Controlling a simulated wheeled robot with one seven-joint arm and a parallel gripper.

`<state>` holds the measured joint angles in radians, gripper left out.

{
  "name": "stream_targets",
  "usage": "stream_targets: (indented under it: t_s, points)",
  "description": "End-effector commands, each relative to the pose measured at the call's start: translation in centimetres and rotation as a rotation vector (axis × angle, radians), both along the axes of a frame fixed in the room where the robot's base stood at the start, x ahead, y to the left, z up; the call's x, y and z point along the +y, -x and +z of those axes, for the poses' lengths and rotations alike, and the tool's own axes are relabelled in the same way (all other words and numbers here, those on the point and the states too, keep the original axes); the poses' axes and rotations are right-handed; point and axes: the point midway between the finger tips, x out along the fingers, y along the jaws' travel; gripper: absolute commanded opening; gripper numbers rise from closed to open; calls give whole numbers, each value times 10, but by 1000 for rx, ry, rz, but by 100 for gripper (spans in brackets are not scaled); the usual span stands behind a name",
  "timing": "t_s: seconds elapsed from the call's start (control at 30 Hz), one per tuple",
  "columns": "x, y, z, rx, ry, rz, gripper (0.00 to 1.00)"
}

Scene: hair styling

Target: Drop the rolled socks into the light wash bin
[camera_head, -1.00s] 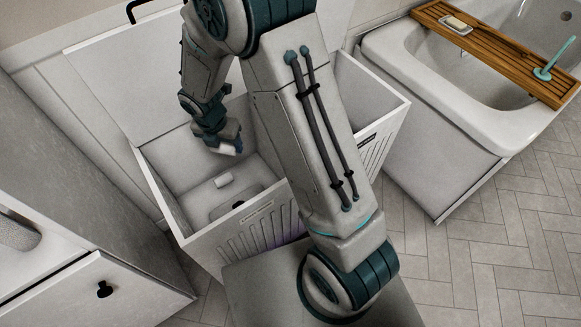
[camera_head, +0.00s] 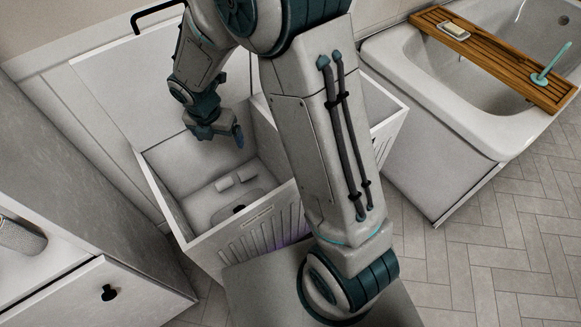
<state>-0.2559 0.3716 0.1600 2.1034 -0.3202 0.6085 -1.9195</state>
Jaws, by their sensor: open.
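Two small white rolls, the rolled socks (camera_head: 224,184) and (camera_head: 247,173), lie side by side on the floor of the left compartment of the white laundry bin (camera_head: 268,240). The bin's lid stands raised behind it. The label on the front is too small to read, so I cannot tell which wash it names. My gripper (camera_head: 222,140) is open and empty, above the back part of the left compartment, apart from the rolls. My arm hides the middle of the bin and most of the right compartment.
A white bathtub (camera_head: 425,130) with a wooden tray (camera_head: 490,58) across it stands at the right. A white cabinet (camera_head: 75,295) with a black knob is at the lower left. The tiled floor at the right is clear.

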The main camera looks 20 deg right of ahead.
Motion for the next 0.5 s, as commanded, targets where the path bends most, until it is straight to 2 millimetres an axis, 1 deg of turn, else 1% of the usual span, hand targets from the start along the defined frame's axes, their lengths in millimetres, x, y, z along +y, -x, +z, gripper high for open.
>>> stream_targets:
  t_s: [0.03,0.2,0.33,0.5]
  points:
    - [0,0,16,-4,-1,-2,90]
    - [3,5,48,-3,-1,-2,90]
    - [5,7,63,-2,-1,-2,90]
    - [5,9,70,0,0,-1,90]
